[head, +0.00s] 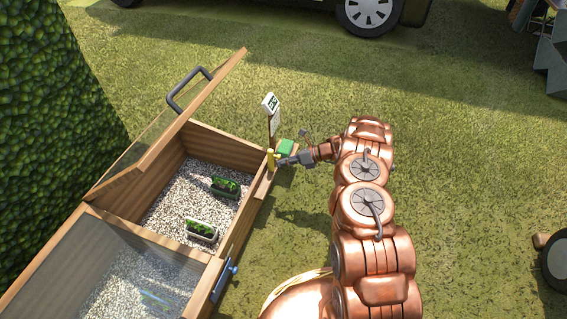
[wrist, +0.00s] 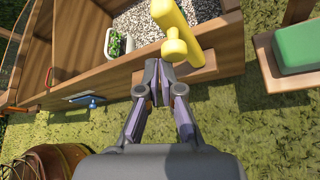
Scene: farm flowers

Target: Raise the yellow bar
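The yellow bar (head: 271,161) stands upright at the right-hand outer side of the wooden planter box in the head view. In the wrist view the yellow bar (wrist: 186,28) is large, with a round knob (wrist: 175,48) on its near side. My gripper (head: 284,161) reaches to it from the right. In the wrist view the fingertips of my gripper (wrist: 159,80) are drawn together just below the knob, with only a narrow gap and nothing seen between them. Whether a fingertip touches the bar I cannot tell.
The wooden box (head: 228,147) holds gravel and two small green planters (head: 225,187). Its rear glazed lid (head: 150,140) is tilted open. A green block (head: 286,147) and a sign (head: 270,104) are beside the bar. A blue handle (head: 225,280) sticks out from the front compartment.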

